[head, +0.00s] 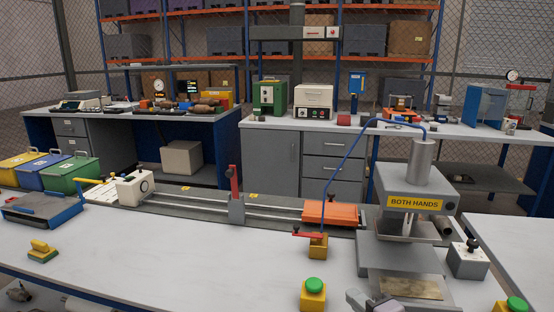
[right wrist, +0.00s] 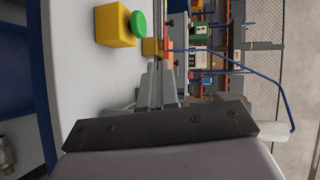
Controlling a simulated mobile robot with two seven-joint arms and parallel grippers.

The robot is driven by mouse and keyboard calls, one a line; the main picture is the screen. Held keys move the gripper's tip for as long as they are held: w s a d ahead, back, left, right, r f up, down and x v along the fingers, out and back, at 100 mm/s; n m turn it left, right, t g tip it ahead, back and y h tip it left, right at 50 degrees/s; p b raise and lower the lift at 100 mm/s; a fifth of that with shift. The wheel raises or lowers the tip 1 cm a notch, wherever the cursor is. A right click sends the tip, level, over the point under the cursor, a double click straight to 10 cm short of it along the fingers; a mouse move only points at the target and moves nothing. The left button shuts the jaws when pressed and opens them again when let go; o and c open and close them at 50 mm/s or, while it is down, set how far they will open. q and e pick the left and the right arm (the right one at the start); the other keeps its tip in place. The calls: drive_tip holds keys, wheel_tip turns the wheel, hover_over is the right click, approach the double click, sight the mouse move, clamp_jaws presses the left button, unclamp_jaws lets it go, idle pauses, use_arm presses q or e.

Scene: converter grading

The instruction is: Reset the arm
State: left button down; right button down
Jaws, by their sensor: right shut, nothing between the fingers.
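My right gripper (head: 356,298) shows at the bottom of the head view, just in front of the press (head: 408,250) with the "BOTH HANDS" label. Its grey fingers are together with nothing between them. In the right wrist view the fingers (right wrist: 162,84) also show, pointing away from the dark mounting plate, in a picture turned on its side. A yellow box with a green button (head: 313,293) stands to the left of the gripper, apart from it. It also shows in the right wrist view (right wrist: 116,25). My left gripper is not in view.
A long bench fixture (head: 235,208) with an orange block (head: 331,213) runs behind the gripper. A second green-button box (head: 514,305) stands at right. A grey switch box (head: 468,260) stands beside the press. The white tabletop (head: 170,255) is mostly clear at left.

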drive_tip(key=s+d+f+n+g+h, duration=0.1)
drive_tip(key=s+d+f+n+g, duration=0.1)
drive_tip(key=s+f+n, duration=0.5)
drive_tip(key=s+d+f+n+g+h, duration=0.1)
drive_tip(key=s+f+n, duration=0.7)
drive_tip(key=s, duration=0.9)
wheel_tip(320, 180, down, 4)
drive_tip(key=shift+s+d+r+n+g+h, duration=0.15)
drive_tip(key=shift+s+d+n+g+h, duration=0.15)
drive_tip(key=shift+g+h, duration=0.35)
